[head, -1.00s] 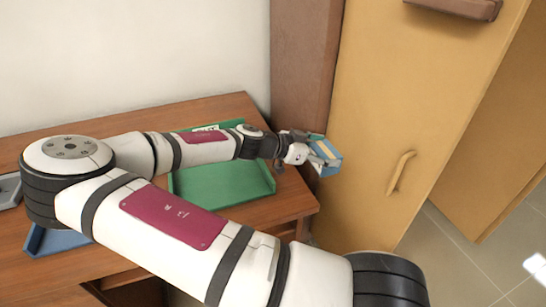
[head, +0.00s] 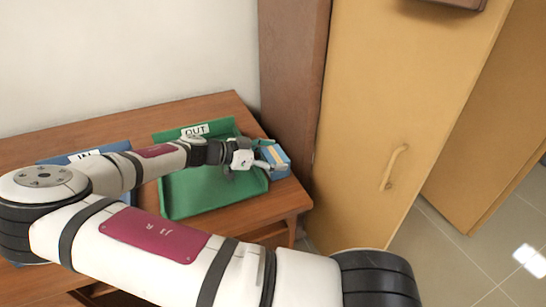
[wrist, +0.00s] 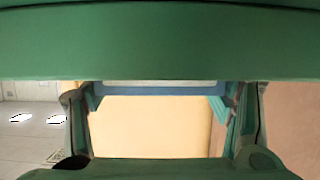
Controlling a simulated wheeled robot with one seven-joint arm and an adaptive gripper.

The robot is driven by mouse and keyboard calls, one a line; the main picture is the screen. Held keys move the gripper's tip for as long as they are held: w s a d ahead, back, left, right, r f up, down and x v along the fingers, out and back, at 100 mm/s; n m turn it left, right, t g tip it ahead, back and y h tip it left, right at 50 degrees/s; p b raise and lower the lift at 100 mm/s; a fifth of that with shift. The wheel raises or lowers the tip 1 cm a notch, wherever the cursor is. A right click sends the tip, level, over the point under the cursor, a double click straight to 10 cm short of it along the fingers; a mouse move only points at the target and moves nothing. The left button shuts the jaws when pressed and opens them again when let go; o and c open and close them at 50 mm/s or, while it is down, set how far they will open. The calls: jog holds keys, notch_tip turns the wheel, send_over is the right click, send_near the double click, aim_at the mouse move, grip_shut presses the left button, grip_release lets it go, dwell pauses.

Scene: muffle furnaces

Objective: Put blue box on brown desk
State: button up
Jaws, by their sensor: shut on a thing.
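The blue box (head: 280,165), with a pale top, is at the right end of the brown desk (head: 285,200), just right of the green tray. My gripper (head: 268,155) is shut on it from the left. I cannot tell whether the box touches the desk top. In the wrist view my gripper's fingers (wrist: 160,110) stand left and right, and a blue strip of the box (wrist: 160,89) shows between them. A green band across the top of that view hides much of the scene.
The green OUT tray (head: 200,197) lies under my forearm, and the blue IN tray (head: 62,160) is left of it, partly hidden. A brown upright panel (head: 290,70) and a yellow cabinet (head: 365,130) stand close behind and right of the box.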

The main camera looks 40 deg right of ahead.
jog(key=o, duration=1.2)
jog(key=shift+o, duration=0.2)
jog(key=v, duration=1.1)
jog(key=shift+a+r, duration=0.15)
jog(key=shift+a, duration=0.1)
jog(key=s+y, duration=0.1)
jog(key=s, duration=0.1)
jog(key=s+n+g+y, duration=0.1)
jog(key=s+y, duration=0.1)
jog(key=s+n+y, duration=0.1)
jog(key=s+y, duration=0.1)
jog(key=shift+s+a+f+g, duration=0.2)
jog(key=shift+f+g, duration=0.1)
jog(key=shift+f, duration=0.1)
jog(key=s+a+r+n+t+y, duration=0.3)
jog(key=s+r+n, duration=0.5)
jog(key=s, duration=0.4)
jog(key=s+a+r+n+t+y, duration=0.4)
jog(key=s+a+r+n, duration=0.4)
jog(key=s+n, duration=0.3)
jog(key=s+r+y, duration=0.1)
jog(key=s, duration=0.1)
jog(key=shift+s+a+r, duration=0.15)
jog(key=shift+s+r, duration=0.1)
jog(key=shift+s, duration=0.1)
